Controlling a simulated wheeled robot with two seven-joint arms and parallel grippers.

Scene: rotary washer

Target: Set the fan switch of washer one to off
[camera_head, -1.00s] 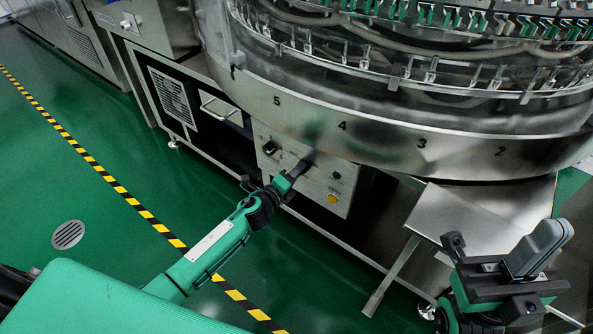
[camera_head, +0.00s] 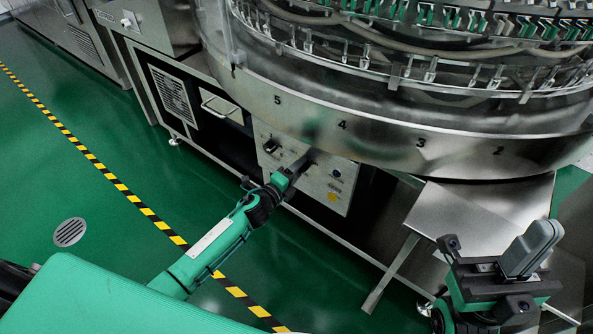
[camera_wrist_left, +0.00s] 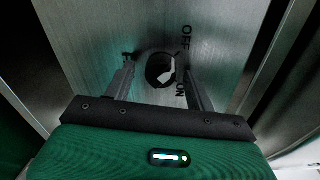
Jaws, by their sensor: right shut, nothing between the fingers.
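The washer's control panel (camera_head: 319,185) is on the lower front below the big round drum. My left gripper (camera_head: 304,162) is at this panel and hides part of it. In the left wrist view a round black rotary switch (camera_wrist_left: 158,70) sits between the two fingers of my left gripper (camera_wrist_left: 158,62). The fingers are apart, one on each side, with a gap to the switch. OFF is printed above right of the switch and ON below right. A pale patch shows on its right side; its exact setting I cannot tell. My right gripper (camera_head: 534,247) is shut and empty, far right.
The numbered drum rim (camera_head: 382,139) overhangs just above my left gripper. A metal plate (camera_head: 465,220) stands at right. The green floor (camera_head: 110,160) is free at left.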

